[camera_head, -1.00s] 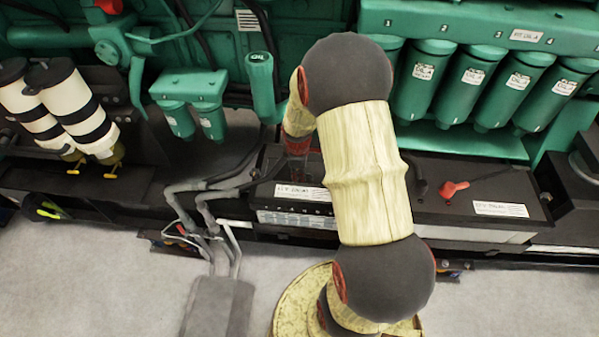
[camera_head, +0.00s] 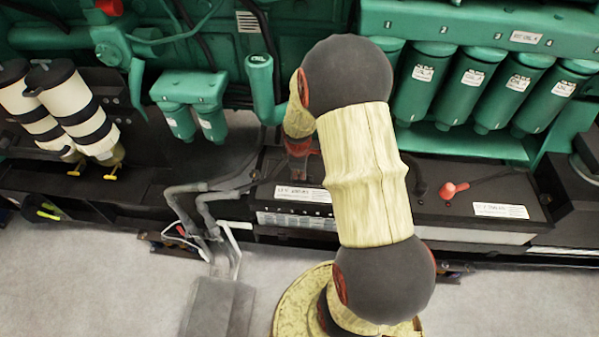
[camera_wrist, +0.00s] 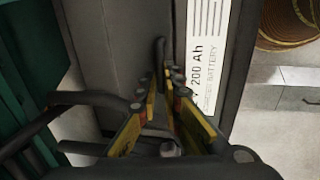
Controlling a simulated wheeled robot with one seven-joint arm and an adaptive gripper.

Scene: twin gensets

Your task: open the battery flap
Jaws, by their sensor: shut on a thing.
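The left battery (camera_head: 292,216), a black box with a white label on top, stands on the rail below the green engine in the head view. My arm crosses in front of it. My gripper (camera_wrist: 160,98) reaches down to the battery's top. In the wrist view its yellow-sided fingers converge beside the white 200 Ah label (camera_wrist: 207,60). A slim dark handle (camera_wrist: 159,50) stands at the fingertips, and the jaws are shut on it. I cannot tell the flap's outline from the dark lid (camera_wrist: 120,35). In the head view the fingers are mostly hidden.
A second battery (camera_head: 500,210) with a red terminal cap (camera_head: 453,189) lies to the right. Grey cables (camera_head: 185,190) run close on the left. Green filters (camera_head: 425,80) and a green cylinder (camera_head: 262,90) stand behind the batteries. The pale floor in front is mostly clear.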

